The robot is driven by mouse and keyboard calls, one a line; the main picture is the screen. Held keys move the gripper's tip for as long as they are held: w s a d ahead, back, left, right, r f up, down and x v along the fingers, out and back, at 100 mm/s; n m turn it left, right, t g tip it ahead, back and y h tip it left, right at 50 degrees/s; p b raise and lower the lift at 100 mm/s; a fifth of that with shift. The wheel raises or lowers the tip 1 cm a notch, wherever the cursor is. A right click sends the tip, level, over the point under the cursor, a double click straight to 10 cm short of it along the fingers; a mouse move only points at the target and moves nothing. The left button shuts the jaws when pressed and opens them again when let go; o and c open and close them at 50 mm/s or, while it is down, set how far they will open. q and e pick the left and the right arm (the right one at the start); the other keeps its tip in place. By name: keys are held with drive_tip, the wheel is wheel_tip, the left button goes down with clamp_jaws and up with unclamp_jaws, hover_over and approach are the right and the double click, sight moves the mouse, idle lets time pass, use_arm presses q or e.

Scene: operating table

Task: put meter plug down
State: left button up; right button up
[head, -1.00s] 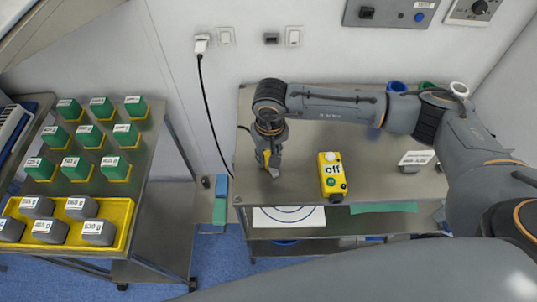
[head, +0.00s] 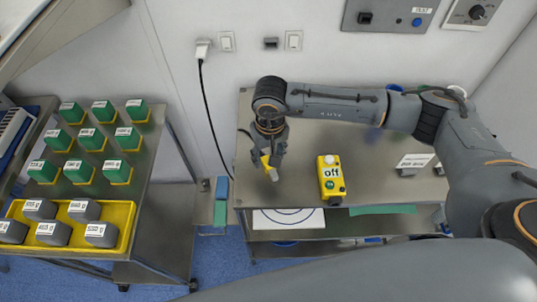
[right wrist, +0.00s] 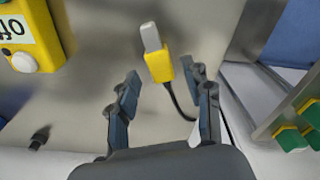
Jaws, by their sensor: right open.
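The meter plug (head: 269,168), yellow with a grey end, is near the left front part of the metal table (head: 300,180). In the right wrist view the plug (right wrist: 160,66) is just past my fingertips, with a dark cable at its yellow end. My right gripper (head: 272,155) is open above the plug. In the right wrist view the gripper (right wrist: 166,80) has its fingers spread, with a gap on both sides of the plug. I cannot tell whether the plug rests fully flat. My left gripper is not in view.
A white label stand (head: 413,161) is further right. At left, a cart holds green blocks (head: 76,170) and a yellow tray (head: 75,238) with grey blocks. A wall cable (head: 208,110) hangs behind.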

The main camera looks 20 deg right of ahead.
wheel_tip(320, 180, up, 11)
drive_tip(key=b, duration=0.2)
drive_tip(key=shift+s, duration=0.25)
drive_tip(key=shift+f, duration=0.15)
